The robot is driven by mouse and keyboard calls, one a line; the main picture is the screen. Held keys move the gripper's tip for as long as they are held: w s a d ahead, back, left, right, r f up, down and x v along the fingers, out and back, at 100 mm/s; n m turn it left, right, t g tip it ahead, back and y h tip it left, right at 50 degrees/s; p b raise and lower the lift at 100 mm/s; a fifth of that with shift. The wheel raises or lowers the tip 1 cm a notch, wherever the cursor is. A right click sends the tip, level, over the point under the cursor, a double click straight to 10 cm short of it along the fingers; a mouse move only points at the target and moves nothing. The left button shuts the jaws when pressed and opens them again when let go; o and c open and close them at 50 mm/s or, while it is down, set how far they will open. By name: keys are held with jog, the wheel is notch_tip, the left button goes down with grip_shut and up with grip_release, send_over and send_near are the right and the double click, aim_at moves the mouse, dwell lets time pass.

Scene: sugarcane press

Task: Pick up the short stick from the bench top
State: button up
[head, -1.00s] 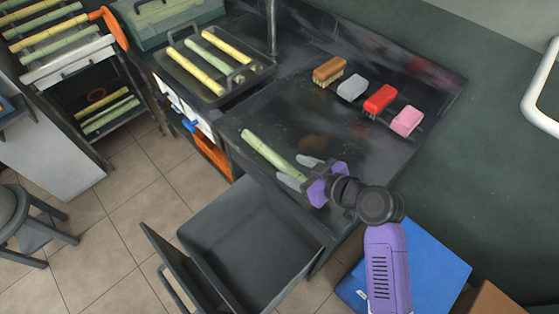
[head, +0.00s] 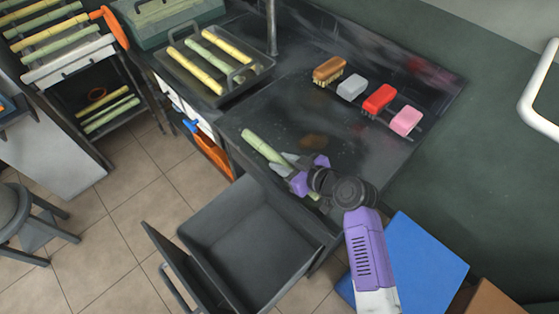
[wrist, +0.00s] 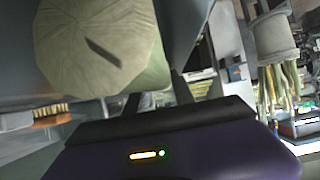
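The short stick (head: 259,144) is pale green and lies on the dark bench top (head: 345,130), near its front edge. My gripper (head: 284,165) is low over the stick's middle, with its grey fingers spread and the stick running between them. The near end of the stick (head: 314,195) shows past the purple finger bases. In the wrist view, a large pale green rounded face with a dark mark, apparently the stick (wrist: 100,45), fills the upper left, very close. Whether the fingers touch it is hidden.
Brown (head: 329,69), grey (head: 352,87), red (head: 379,99) and pink (head: 406,121) brushes stand in a row behind. A tray (head: 263,68) with yellow and green sticks sits at the back left.

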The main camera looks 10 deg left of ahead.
grip_shut()
jog(key=shift+r, duration=0.15)
